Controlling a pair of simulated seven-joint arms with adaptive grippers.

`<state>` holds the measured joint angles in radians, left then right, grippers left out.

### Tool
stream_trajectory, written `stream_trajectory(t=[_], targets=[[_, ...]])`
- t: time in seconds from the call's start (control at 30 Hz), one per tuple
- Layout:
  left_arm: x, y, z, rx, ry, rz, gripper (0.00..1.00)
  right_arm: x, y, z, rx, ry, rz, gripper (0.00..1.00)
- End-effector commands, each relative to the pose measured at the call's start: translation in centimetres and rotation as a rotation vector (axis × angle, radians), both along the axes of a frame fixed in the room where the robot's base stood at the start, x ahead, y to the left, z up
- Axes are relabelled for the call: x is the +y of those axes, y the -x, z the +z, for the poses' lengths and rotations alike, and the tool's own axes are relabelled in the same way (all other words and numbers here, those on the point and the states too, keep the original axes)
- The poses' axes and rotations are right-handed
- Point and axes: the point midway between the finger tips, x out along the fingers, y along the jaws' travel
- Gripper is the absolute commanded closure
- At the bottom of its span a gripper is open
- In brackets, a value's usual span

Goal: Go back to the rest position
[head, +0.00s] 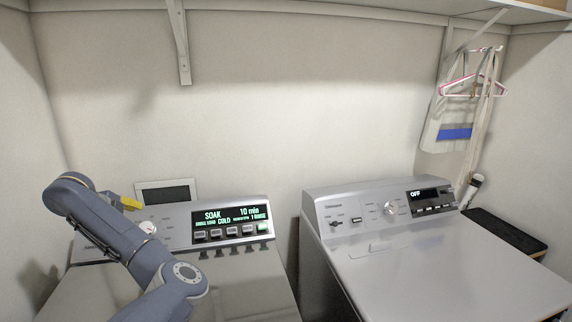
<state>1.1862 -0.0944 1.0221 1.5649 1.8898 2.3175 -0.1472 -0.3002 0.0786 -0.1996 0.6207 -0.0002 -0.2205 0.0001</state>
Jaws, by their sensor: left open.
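My left arm rises from the bottom left of the head view and bends over the left part of the washer. Only a small yellow part of my left gripper (129,203) shows, behind the arm, near the left end of the washer's control panel. The gripper is open, and the rest of it is hidden by the arm. The washer (245,285) has a lit display (230,215) reading SOAK, COLD and 10 min, with a row of buttons below it. My right gripper is out of view.
A dryer (430,265) stands to the right, its display (430,199) reading OFF. A wall bracket (181,45) and shelf are above. Hangers (472,88) and a bag (447,125) hang at the right. The space above the dryer is clear.

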Motion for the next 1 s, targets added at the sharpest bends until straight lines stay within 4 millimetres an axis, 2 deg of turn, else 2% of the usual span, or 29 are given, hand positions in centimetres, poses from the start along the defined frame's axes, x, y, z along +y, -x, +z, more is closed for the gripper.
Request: stream_trajectory(t=[0.2,0.5,1.0], targets=[[-0.4,-2.1,-2.5,0.002,0.002,-0.002,0.30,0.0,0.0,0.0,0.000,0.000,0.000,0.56],[-0.8,-4.3,-5.0,0.000,0.001,0.000,0.30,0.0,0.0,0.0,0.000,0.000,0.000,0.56],[-0.9,-5.2,-6.0,-0.001,-0.001,-0.001,0.30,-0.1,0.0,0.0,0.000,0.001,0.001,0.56]])
